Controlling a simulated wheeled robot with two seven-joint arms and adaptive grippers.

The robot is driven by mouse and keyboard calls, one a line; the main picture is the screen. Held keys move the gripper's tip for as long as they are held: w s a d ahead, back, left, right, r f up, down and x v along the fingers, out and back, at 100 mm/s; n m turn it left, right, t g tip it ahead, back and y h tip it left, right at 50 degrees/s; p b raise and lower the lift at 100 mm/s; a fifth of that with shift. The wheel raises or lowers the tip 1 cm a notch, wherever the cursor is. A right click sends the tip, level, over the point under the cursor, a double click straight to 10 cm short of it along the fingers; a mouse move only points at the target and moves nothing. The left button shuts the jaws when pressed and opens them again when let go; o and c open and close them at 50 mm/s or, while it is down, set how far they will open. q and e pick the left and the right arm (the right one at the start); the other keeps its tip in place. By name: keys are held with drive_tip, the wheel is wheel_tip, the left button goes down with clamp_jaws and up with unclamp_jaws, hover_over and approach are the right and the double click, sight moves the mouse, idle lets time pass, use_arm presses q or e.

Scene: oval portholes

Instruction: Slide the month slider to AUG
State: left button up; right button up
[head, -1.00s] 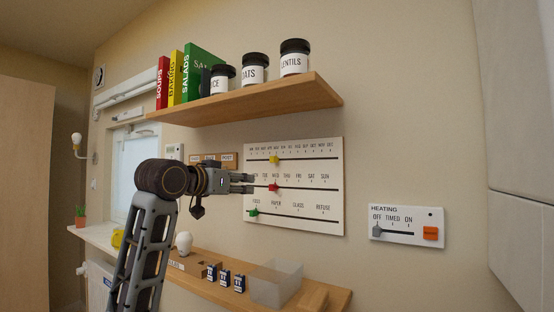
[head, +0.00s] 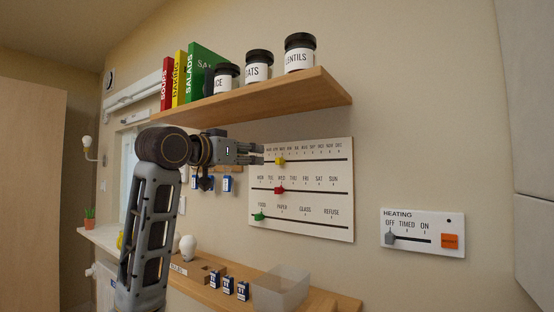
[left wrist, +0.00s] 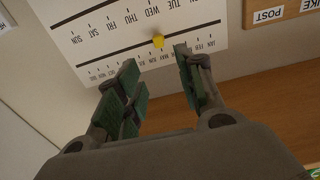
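The month slider is a yellow knob (head: 280,161) on the top slot of the white wall panel (head: 330,228). It stands left of the slot's middle, among the early months; I cannot read its exact label. The knob also shows in the left wrist view (left wrist: 158,40), where the panel is upside down. My left gripper (head: 262,154) is level with the top row, just left of the knob. In the left wrist view its green-padded fingers (left wrist: 156,78) are apart with nothing between them, and the knob lies beyond the tips. My right gripper is out of view.
A red knob (head: 279,190) and a green knob (head: 259,217) sit on the lower slots. A wooden shelf (head: 270,101) with jars and books juts out just above the panel. A lower ledge (head: 322,300) holds a clear bin. A heating panel (head: 422,233) is right.

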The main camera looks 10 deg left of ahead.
sight(279, 161)
use_arm(q)
drive_tip(key=x, duration=1.3)
drive_tip(key=shift+w, duration=0.15)
idle(0.3)
clamp_jaws()
